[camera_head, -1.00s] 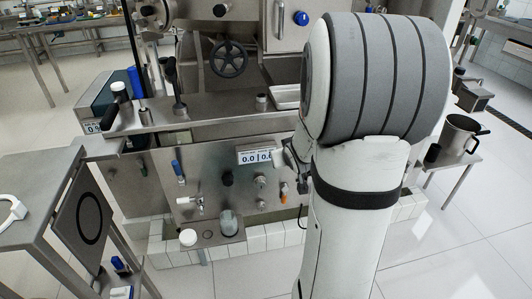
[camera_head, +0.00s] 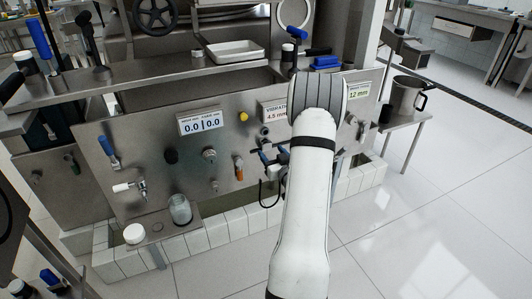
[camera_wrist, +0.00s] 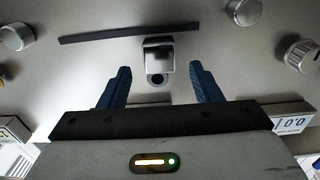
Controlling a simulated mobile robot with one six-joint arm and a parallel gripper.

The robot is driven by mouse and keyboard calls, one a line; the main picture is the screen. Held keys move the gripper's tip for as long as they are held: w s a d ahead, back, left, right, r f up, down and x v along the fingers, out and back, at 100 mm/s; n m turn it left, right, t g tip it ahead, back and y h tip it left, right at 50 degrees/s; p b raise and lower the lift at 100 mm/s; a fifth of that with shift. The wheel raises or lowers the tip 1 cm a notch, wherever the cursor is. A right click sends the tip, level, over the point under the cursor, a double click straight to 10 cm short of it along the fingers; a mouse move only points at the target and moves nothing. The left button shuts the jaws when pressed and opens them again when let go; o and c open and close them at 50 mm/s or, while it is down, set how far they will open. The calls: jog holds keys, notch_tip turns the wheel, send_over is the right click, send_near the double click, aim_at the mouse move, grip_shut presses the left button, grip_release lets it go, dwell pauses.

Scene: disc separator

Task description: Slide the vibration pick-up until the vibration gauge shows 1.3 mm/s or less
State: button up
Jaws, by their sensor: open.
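The vibration gauge (camera_head: 275,112) is a white display on the steel panel, reading about 4.5 mm/s; my arm covers its right part. In the wrist view, a small shiny block that looks like the vibration pick-up (camera_wrist: 158,52) sits by a long dark slot or rail (camera_wrist: 100,37) on the panel. My gripper (camera_wrist: 162,78) is open, with one blue finger on each side of the block and gaps to both. In the head view my gripper (camera_head: 268,155) is at the panel below the gauge; the pick-up cannot be made out there.
Knobs (camera_wrist: 245,11) stand out around the slot in the wrist view. Left of the gauge are a 0.0 | 0.0 display (camera_head: 201,122), an orange-handled valve (camera_head: 238,167) and a tap (camera_head: 130,188). A glass jar (camera_head: 180,209) stands below.

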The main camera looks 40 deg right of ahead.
aim_at(267, 147)
jog(key=shift+b+x, duration=0.3)
jog(key=shift+x, duration=1.55)
grip_shut()
